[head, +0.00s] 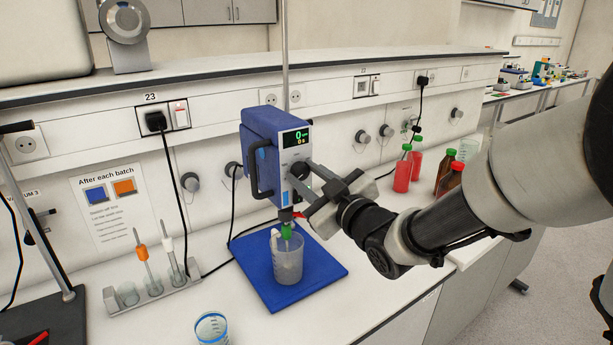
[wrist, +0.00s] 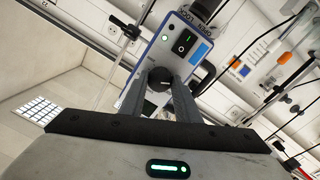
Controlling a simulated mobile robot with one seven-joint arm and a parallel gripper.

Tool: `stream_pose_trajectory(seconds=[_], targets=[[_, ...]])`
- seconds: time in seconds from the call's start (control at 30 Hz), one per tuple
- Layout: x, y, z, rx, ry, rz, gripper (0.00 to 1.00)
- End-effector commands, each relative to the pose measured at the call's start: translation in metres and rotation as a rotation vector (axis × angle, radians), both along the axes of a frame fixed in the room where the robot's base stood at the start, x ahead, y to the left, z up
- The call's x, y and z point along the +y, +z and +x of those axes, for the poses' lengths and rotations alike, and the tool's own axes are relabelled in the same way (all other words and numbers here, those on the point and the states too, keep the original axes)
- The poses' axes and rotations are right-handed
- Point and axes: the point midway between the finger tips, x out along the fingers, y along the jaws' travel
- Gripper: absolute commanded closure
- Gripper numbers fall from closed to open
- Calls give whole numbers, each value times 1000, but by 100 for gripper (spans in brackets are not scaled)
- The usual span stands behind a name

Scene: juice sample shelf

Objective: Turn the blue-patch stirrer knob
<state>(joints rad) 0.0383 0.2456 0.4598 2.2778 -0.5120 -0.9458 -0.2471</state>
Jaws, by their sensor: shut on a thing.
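The stirrer (head: 262,150) is a blue box on a vertical rod, with a dark display showing a green 0. A blue patch (wrist: 202,53) shows on its front in the wrist view. Its round dark knob (wrist: 160,78) sits between my two fingers in that view. My gripper (head: 305,181) reaches the stirrer's front from the right and is shut on the knob. In the head view the fingers mostly hide the knob. The wrist view shows my gripper (wrist: 162,90) with one finger on each side of it.
A beaker (head: 288,262) with a green part above it stands below the stirrer on a blue mat (head: 325,270). A rack (head: 152,294) with stirring tools is at left. A blue-rimmed cup (head: 212,328) stands in front. Red bottles (head: 403,172) stand behind my arm.

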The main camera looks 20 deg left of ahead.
Motion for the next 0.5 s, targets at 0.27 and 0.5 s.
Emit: stream_pose_trajectory(seconds=[0.27,0.5], targets=[[0,1,0,109,-1,94,93],[0,2,0,274,0,234,93]])
